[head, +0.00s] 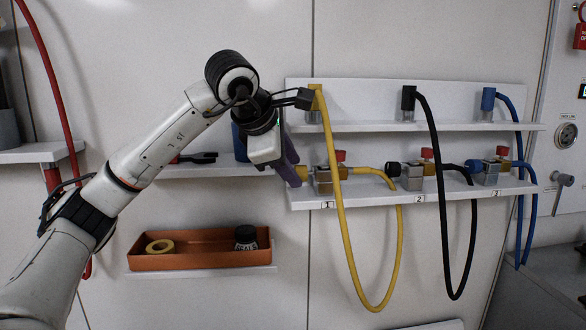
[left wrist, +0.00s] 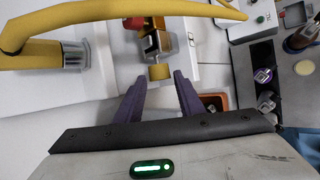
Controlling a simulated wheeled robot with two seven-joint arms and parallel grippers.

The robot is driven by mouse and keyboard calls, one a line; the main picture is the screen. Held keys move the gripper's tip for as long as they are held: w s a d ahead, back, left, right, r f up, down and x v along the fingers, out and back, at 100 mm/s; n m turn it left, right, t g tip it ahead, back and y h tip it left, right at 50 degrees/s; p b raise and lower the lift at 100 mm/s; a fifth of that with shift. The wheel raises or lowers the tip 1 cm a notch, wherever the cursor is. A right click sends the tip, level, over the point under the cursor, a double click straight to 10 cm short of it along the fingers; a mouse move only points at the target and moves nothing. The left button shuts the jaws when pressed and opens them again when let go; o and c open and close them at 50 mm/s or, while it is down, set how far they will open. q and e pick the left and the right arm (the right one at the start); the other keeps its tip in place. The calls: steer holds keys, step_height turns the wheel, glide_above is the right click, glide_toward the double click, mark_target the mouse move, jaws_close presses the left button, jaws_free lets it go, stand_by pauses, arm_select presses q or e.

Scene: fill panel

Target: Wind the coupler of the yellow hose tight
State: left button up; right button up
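The yellow hose (head: 396,250) hangs in a loop from the upper shelf to the valve at station 1. A short yellow coupler (head: 303,172) sits on the left side of that valve; it also shows in the left wrist view (left wrist: 160,72). My left gripper (head: 294,166) is at the coupler from the left. In the left wrist view its purple fingers (left wrist: 159,78) are open, with the coupler between or just beyond the tips and gaps on both sides. The brass and grey valve body (left wrist: 153,43) with a red cap (left wrist: 157,23) lies beyond. My right gripper is not in view.
A black hose (head: 437,150) and a blue hose (head: 518,118) hang at stations 2 and 3. The upper shelf (head: 370,127) runs above the valves. An orange tray (head: 200,260) with a yellow ring and a dark jar sits below left.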

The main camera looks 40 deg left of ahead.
arm_select(q)
steer(key=shift+w+a+f, duration=0.15)
steer(key=shift+w+f, duration=0.2)
steer(key=shift+f, duration=0.05)
steer(key=c, duration=0.8)
